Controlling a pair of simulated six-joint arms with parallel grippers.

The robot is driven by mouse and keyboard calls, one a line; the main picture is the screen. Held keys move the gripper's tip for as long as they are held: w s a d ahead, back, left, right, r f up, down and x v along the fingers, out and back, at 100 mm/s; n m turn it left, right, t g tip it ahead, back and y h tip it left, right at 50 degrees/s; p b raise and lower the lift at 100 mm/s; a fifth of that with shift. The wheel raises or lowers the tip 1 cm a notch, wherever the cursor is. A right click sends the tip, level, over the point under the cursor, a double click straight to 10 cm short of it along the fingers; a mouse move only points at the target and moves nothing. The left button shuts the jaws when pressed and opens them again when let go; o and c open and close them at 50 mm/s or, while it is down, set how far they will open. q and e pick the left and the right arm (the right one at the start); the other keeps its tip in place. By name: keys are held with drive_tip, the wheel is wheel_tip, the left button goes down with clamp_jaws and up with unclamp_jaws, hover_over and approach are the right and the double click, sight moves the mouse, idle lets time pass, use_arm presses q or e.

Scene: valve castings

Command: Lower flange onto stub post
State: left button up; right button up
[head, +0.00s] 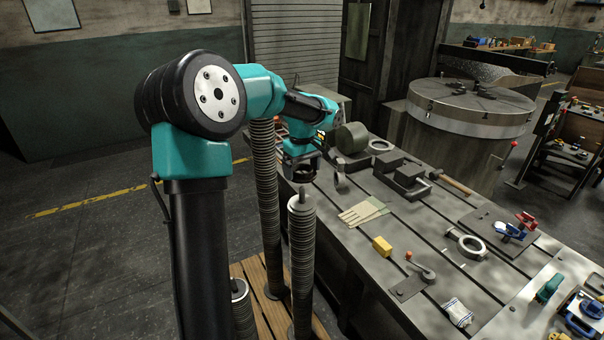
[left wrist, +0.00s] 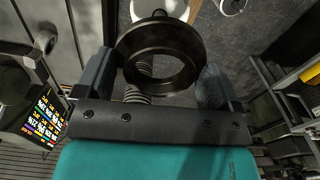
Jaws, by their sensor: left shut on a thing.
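My left gripper (head: 302,168) is shut on a dark ring-shaped flange (head: 305,178). In the left wrist view the flange (left wrist: 185,40) sits between the two fingers of the gripper (left wrist: 157,82), its open hole facing the camera. In the head view a tall column of stacked grey discs (head: 301,255) stands below the flange, with a short stub post (head: 302,194) on top. The flange appears above the post and apart from it; I cannot tell how well they line up. In the left wrist view a pale disc top with a dark post (left wrist: 159,14) shows just beyond the flange's rim.
Another tall disc column (head: 265,190) stands close behind, and a lower one (head: 239,300) to the left, on a wooden pallet (head: 258,275). Floor at left is clear.

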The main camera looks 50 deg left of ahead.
idle(0.4)
use_arm(q)
drive_tip(key=w+d+f+m, duration=0.2)
drive_tip(key=w+d+f, duration=0.3)
drive_tip(key=d, duration=0.5)
drive_tip(key=w+d+f+m, duration=0.2)
drive_tip(key=w+d+f, duration=0.3)
drive_tip(key=d, duration=0.4)
drive_tip(key=w+d+f+m, duration=0.2)
drive_tip(key=w+d+f, duration=0.1)
drive_tip(key=w+d, duration=0.55)
drive_tip(key=s+d+f+m, duration=0.1)
drive_tip(key=d+f, duration=0.3)
drive_tip(key=d, duration=0.8)
drive_tip(key=s+d+f+m, duration=0.2)
drive_tip(key=d+f, duration=0.3)
drive_tip(key=d, duration=0.7)
drive_tip(key=s+d+f+m, duration=0.2)
drive_tip(key=d+f, duration=0.3)
drive_tip(key=d, duration=0.7)
drive_tip(key=shift+d+f+m, duration=0.25)
drive_tip(key=shift+d+m, duration=0.15)
drive_tip(key=shift+m, duration=0.1)
drive_tip(key=shift+f, duration=0.1)
drive_tip(key=shift+f, duration=1.9)
drive_tip(key=shift+f, duration=1.35)
